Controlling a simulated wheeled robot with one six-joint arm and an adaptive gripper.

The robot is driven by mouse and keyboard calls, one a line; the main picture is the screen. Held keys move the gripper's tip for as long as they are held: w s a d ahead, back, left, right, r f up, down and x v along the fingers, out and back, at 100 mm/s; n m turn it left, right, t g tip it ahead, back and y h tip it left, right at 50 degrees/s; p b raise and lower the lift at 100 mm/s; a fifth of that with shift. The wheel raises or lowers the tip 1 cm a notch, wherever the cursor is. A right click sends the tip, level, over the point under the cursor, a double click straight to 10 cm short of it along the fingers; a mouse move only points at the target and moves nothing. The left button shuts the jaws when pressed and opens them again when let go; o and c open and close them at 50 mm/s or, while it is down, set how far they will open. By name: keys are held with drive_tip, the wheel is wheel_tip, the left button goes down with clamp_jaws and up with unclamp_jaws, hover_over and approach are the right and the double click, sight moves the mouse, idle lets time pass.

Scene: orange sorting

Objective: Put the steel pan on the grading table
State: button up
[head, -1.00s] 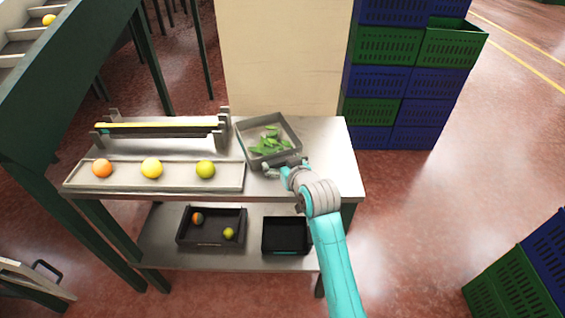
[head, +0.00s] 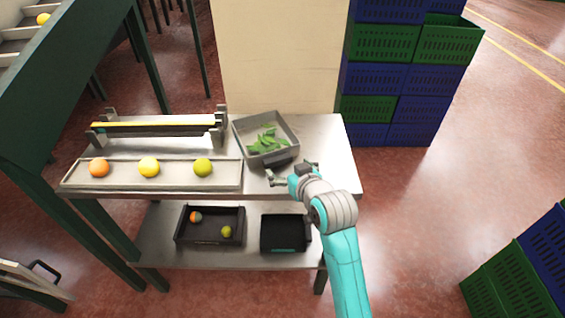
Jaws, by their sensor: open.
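The steel pan (head: 288,122) is a square grey pan with green leaves (head: 264,140) in it. It rests, turned a little, on the top of the grading table (head: 335,165), right of the middle and near the back. My gripper (head: 291,176) is open, just in front of the pan's near wall and above the table top. Its fingers are apart from each other, and a gap to the pan seems to show. The exact height of the fingers over the table is hard to tell.
A long tray (head: 120,182) with an orange (head: 98,168), a yellow and a green fruit lies on the table's left. Behind it stands a rail-like gauge (head: 158,127). Two black bins (head: 205,239) sit on the lower shelf. Stacked crates (head: 408,80) stand behind right. The table's right end is bare.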

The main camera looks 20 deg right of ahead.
drive_tip(key=shift+v, duration=2.65)
drive_tip(key=s+f+m+h, duration=0.1)
drive_tip(key=s+f, duration=0.6)
drive_tip(key=s, duration=0.3)
drive_tip(key=s+f, duration=0.7)
drive_tip(key=s, duration=0.3)
drive_tip(key=s+r, duration=0.2)
drive_tip(key=s, duration=0.9)
drive_tip(key=s+r+t, duration=0.1)
drive_tip(key=s, duration=1.1)
drive_tip(key=shift+a+r, duration=0.35)
drive_tip(key=shift+r, duration=0.05)
